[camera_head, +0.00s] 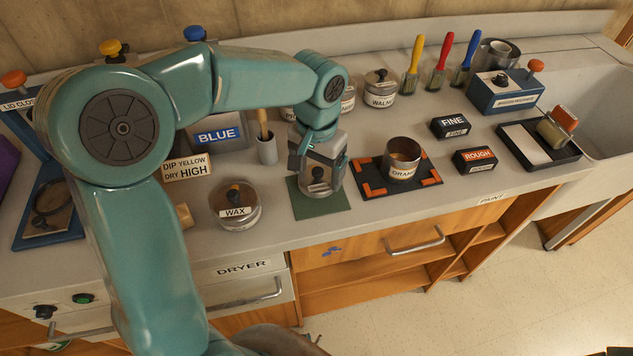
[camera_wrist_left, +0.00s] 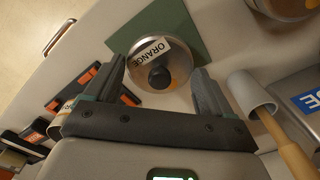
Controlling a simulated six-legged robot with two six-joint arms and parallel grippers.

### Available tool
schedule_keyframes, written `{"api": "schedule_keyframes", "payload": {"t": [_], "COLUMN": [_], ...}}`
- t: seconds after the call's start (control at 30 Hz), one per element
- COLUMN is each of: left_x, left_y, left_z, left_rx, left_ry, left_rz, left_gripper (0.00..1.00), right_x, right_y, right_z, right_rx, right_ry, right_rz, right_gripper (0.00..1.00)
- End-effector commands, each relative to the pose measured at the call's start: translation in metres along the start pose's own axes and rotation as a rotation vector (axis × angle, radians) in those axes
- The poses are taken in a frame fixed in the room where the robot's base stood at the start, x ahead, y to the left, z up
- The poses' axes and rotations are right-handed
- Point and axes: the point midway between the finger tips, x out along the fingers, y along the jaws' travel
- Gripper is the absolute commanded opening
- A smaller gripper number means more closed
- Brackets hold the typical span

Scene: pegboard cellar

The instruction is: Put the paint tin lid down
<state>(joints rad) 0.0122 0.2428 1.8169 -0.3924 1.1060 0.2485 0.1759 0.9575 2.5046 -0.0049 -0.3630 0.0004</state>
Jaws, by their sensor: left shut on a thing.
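The paint tin lid (camera_wrist_left: 176,62) is a round metal disc with a black knob and an ORANGE label. I cannot tell whether the lid touches the mat. The open paint tin (camera_head: 403,160) stands to the right on a dark base with orange corners (camera_head: 372,183). My right gripper is not in view.
The wax tin (camera_head: 235,206) stands left of the mat, with a grey cup holding a wooden handle (camera_head: 267,148) behind. FINE (camera_head: 451,127) and ROUGH (camera_head: 475,161) blocks lie to the right. The counter's front edge is close to the mat.

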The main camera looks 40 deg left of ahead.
Motion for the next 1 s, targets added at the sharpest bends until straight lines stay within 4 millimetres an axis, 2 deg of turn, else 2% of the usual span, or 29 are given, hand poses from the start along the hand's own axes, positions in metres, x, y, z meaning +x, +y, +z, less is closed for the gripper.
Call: {"api": "schedule_keyframes", "payload": {"t": [0.1, 0.23, 0.67, 0.7, 0.73, 1.0], "left_x": [0.02, 0.038, 0.046, 0.045, 0.044, 0.04], "left_y": [-0.001, -0.001, -0.001, -0.001, -0.001, -0.001], "left_z": [0.002, 0.002, 0.001, 0.001, 0.001, 0.001], "left_rx": [0.001, -0.001, 0.0, 0.0, 0.0, 0.0], "left_ry": [-0.005, -0.003, 0.0, 0.0, 0.0, 0.0], "left_rz": [-0.001, 0.0, 0.0, 0.0, 0.0, 0.0], "left_gripper": [0.54, 0.54, 0.54, 0.93, 1.0, 1.0], "right_x": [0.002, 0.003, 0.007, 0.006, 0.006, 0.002], "right_y": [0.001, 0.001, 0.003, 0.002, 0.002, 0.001], "right_z": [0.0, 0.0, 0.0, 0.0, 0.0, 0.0], "right_rx": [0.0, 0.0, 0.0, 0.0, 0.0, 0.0], "right_ry": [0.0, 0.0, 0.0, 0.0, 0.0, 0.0], "right_rz": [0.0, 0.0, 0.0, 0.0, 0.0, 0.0], "right_gripper": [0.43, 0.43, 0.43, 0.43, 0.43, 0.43]}}
